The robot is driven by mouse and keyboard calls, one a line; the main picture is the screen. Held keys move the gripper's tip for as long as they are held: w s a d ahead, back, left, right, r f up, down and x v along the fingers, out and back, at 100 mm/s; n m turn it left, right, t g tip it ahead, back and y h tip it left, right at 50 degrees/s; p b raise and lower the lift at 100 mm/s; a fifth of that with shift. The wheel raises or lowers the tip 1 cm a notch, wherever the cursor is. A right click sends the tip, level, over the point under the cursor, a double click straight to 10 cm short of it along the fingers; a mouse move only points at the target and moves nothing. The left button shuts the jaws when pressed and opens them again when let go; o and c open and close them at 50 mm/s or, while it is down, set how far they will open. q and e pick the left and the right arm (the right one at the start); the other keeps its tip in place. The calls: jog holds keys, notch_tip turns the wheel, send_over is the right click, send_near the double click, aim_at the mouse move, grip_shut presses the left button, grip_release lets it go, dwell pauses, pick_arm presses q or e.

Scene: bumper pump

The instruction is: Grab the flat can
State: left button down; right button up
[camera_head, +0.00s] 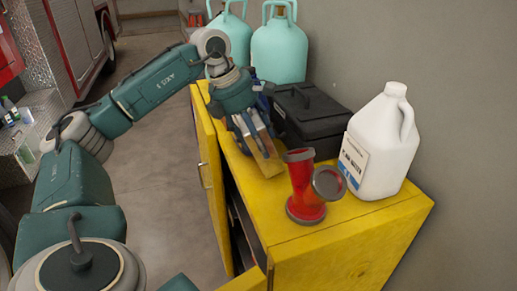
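My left gripper (252,134) reaches over the yellow cabinet top from the left, pointing down. A flat tan-gold piece (266,162), possibly the flat can, is right at its fingertips. The fingers overlap it, so I cannot tell whether they are shut on it or only beside it. A bit of something dark blue shows behind the gripper and is mostly hidden. My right gripper is not in view.
The yellow cabinet (330,240) has an open door on its left. A red piece with grey ends (306,196), a white jug (380,145), a black case (308,115) and two mint-green tanks (280,52) crowd its top. A wall stands behind.

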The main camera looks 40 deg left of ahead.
aim_at(260, 118)
pick_arm(q)
jog(key=shift+w, duration=0.1)
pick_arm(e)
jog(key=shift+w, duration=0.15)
